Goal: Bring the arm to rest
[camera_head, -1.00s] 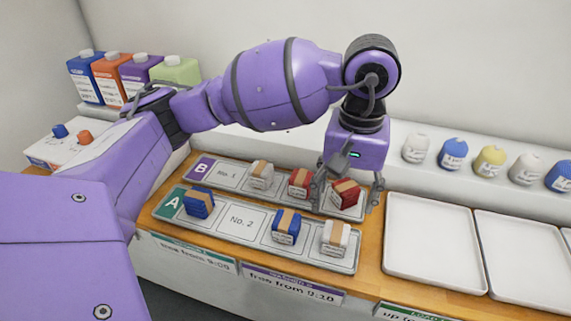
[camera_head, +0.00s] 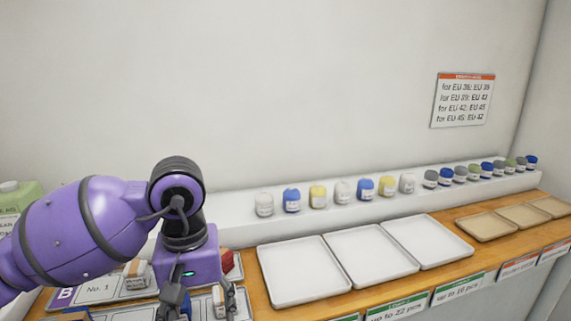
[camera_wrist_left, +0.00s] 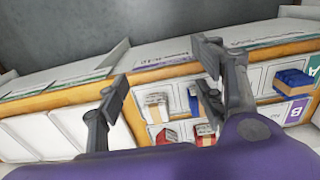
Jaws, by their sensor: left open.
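My left gripper (camera_head: 203,300) hangs over the trays marked A and B at the lower left of the head view. It is open, and the left wrist view shows nothing held between its fingers (camera_wrist_left: 162,78). The left wrist view shows two red bundles (camera_wrist_left: 167,135), a white bundle (camera_wrist_left: 155,98) and a blue bundle (camera_wrist_left: 293,80) on the trays, apart from the fingers. My right gripper is in neither view.
Three empty white trays (camera_head: 303,270) lie on the wooden counter to the right, with tan trays (camera_head: 486,224) beyond. Several small coloured rolls (camera_head: 317,196) stand on the white ledge behind. A printed notice (camera_head: 463,100) hangs on the wall.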

